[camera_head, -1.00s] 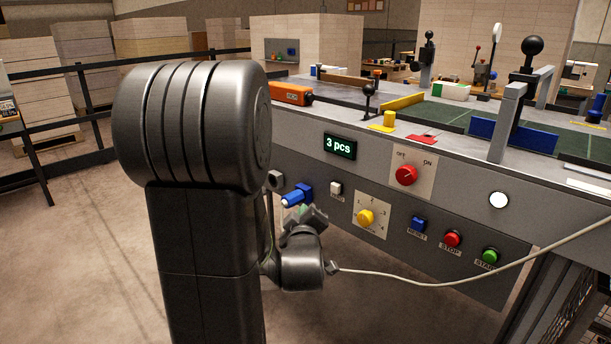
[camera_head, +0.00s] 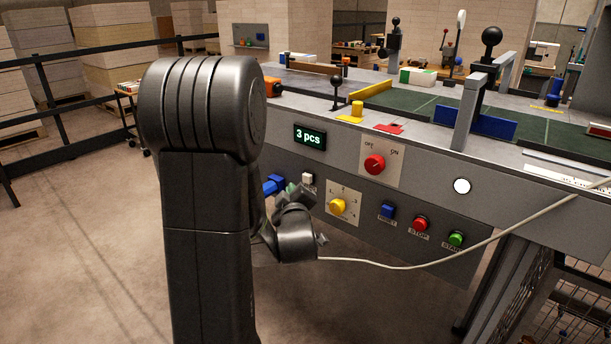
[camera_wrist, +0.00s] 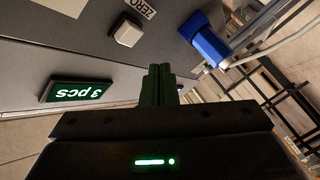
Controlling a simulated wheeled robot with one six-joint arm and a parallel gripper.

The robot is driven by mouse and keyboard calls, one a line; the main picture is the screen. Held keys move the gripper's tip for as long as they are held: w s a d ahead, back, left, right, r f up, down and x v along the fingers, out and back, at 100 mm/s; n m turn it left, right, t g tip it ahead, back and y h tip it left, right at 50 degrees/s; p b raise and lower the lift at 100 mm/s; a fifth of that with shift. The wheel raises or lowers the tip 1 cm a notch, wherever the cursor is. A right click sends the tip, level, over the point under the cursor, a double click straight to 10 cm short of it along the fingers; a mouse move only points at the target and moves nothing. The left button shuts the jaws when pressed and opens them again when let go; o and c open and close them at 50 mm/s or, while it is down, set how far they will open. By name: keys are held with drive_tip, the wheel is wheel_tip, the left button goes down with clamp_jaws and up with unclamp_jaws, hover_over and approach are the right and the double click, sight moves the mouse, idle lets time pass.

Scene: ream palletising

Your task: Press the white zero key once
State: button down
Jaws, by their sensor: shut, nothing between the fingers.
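The white zero key (camera_wrist: 127,34) is a small square button on the grey panel, with a ZERO label beside it in the wrist view. It also shows in the head view (camera_head: 308,179), just above my gripper. My gripper (camera_wrist: 160,72) has its dark green fingers together and empty. In the wrist view the fingertips lie a little below and to the right of the key in the picture, apart from it. The green-lit display (camera_wrist: 78,92) reads "3 pcs" and also shows in the head view (camera_head: 309,137).
A blue cylindrical fitting (camera_wrist: 206,42) sticks out beside the key. The panel also carries a yellow knob (camera_head: 338,207), a red switch (camera_head: 374,164), and blue (camera_head: 387,211), red (camera_head: 420,223) and green (camera_head: 456,239) buttons. A pale cable (camera_head: 430,264) hangs across the front.

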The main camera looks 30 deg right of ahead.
sight(307, 178)
drive_tip(key=shift+w+d+b, duration=0.3)
drive_tip(key=shift+d, duration=0.4)
drive_tip(key=shift+w+d+b, duration=0.25)
drive_tip(key=shift+d, duration=0.4)
idle(1.1)
drive_tip(key=shift+w+d+b, duration=0.15)
drive_tip(key=shift+d+b, duration=0.2)
drive_tip(key=shift+b, duration=0.05)
drive_tip(key=shift+w+d, duration=0.15)
drive_tip(key=shift+d, duration=0.3)
idle(0.5)
drive_tip(key=shift+a+b, duration=0.2)
drive_tip(key=shift+b, duration=0.2)
drive_tip(key=shift+s+a+b, duration=0.3)
drive_tip(key=shift+a+b, duration=0.15)
drive_tip(key=shift+a, duration=0.15)
